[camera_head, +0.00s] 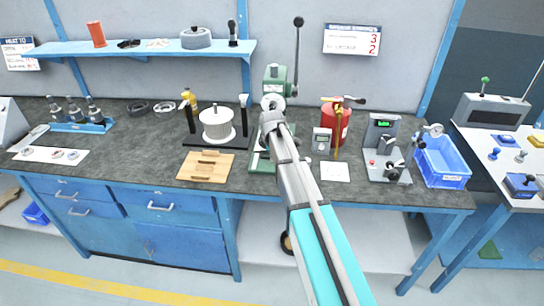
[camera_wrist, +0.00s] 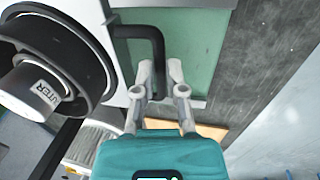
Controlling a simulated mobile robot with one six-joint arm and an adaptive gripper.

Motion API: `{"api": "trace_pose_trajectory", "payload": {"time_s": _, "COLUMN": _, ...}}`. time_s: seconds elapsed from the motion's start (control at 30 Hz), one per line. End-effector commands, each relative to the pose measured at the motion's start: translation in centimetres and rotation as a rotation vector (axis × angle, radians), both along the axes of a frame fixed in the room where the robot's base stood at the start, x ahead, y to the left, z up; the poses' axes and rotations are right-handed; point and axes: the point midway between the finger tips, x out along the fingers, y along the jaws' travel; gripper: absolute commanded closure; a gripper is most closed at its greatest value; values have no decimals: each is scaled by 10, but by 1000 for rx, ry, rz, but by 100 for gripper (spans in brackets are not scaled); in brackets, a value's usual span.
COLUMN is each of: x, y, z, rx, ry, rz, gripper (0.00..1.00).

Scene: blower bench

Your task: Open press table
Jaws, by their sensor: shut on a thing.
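The press (camera_head: 275,77) is green, with a tall dark lever, and stands at the back middle of the bench. Its green base (camera_head: 261,162) shows left of my arm; my arm covers much of its middle. In the wrist view a black bent handle (camera_wrist: 157,45) comes off a white block (camera_wrist: 122,50) in front of a green surface (camera_wrist: 190,45). My gripper (camera_wrist: 160,72) has its grey fingers on either side of this handle, closed on its lower end. In the head view my wrist hides the fingers and the handle.
A wooden board (camera_head: 206,166) and a stand with a silver pot (camera_head: 217,122) are left of the press. A meter (camera_head: 321,139), a red cylinder (camera_head: 337,120), a gauge device (camera_head: 383,145) and a blue bin (camera_head: 441,160) are to the right. A dark round part (camera_wrist: 60,60) is close to my gripper.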

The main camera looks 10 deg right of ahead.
Motion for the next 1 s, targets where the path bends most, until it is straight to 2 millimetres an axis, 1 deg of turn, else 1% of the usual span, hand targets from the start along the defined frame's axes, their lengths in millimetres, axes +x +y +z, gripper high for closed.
{"api": "trace_pose_trajectory", "payload": {"time_s": 0.23, "x": -1, "y": 0, "z": 0, "rx": -1, "ry": -3, "rz": 0, "gripper": 100}}
{"api": "trace_pose_trajectory", "payload": {"time_s": 0.37, "x": -15, "y": 4, "z": 0, "rx": -1, "ry": -2, "rz": 1, "gripper": 100}}
{"api": "trace_pose_trajectory", "payload": {"time_s": 0.47, "x": -34, "y": 10, "z": 0, "rx": 0, "ry": 0, "rz": 2, "gripper": 100}}
{"api": "trace_pose_trajectory", "payload": {"time_s": 0.8, "x": -109, "y": 34, "z": 0, "rx": 1, "ry": 0, "rz": 2, "gripper": 100}}
{"api": "trace_pose_trajectory", "payload": {"time_s": 0.9, "x": -126, "y": 40, "z": 0, "rx": 1, "ry": 0, "rz": 1, "gripper": 100}}
{"api": "trace_pose_trajectory", "payload": {"time_s": 1.0, "x": -135, "y": 43, "z": 0, "rx": 1, "ry": 0, "rz": 0, "gripper": 100}}
